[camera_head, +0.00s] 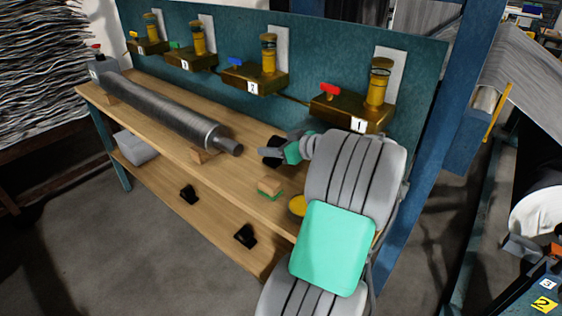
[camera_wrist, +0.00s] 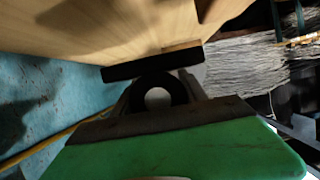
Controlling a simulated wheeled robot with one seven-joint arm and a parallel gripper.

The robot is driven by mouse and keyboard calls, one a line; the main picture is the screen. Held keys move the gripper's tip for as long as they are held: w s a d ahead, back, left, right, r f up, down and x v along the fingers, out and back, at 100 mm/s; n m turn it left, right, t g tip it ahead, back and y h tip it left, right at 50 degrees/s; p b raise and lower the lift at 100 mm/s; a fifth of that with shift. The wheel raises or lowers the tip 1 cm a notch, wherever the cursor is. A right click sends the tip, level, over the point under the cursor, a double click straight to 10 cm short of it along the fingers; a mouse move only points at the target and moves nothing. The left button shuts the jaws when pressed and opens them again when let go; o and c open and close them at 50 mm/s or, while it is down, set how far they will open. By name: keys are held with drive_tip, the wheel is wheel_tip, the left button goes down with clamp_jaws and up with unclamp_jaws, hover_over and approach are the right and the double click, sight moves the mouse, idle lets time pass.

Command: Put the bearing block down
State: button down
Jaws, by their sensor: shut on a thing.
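The black bearing block (camera_head: 273,151) is in my gripper (camera_head: 284,151), above or at the wooden bench top, right of the end of the grey roll (camera_head: 170,108). In the wrist view the bearing block (camera_wrist: 180,88) shows its round hole and its dark flat base, which faces the pale wood. My gripper is shut on it. I cannot tell whether the base touches the bench (camera_head: 230,172). Two more black blocks lie on the lower shelf, one near the middle (camera_head: 188,194) and one nearer the front (camera_head: 246,236).
The roll rests on wooden supports (camera_head: 204,155). A wood-and-green block (camera_head: 270,188) and a yellow disc (camera_head: 298,205) lie on the bench near my arm. Brass valve units (camera_head: 345,110) with coloured handles line the teal back panel.

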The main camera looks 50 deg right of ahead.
sight(280, 168)
drive_tip(key=d+f, duration=0.2)
drive_tip(key=f, duration=0.1)
drive_tip(key=shift+s+d, duration=0.1)
drive_tip(key=shift+d, duration=0.3)
drive_tip(key=shift+d+f, duration=0.1)
drive_tip(key=shift+f, duration=1.6)
drive_tip(key=shift+f, duration=0.15)
drive_tip(key=c, duration=0.6)
unclamp_jaws()
drive_tip(key=v, duration=1.2)
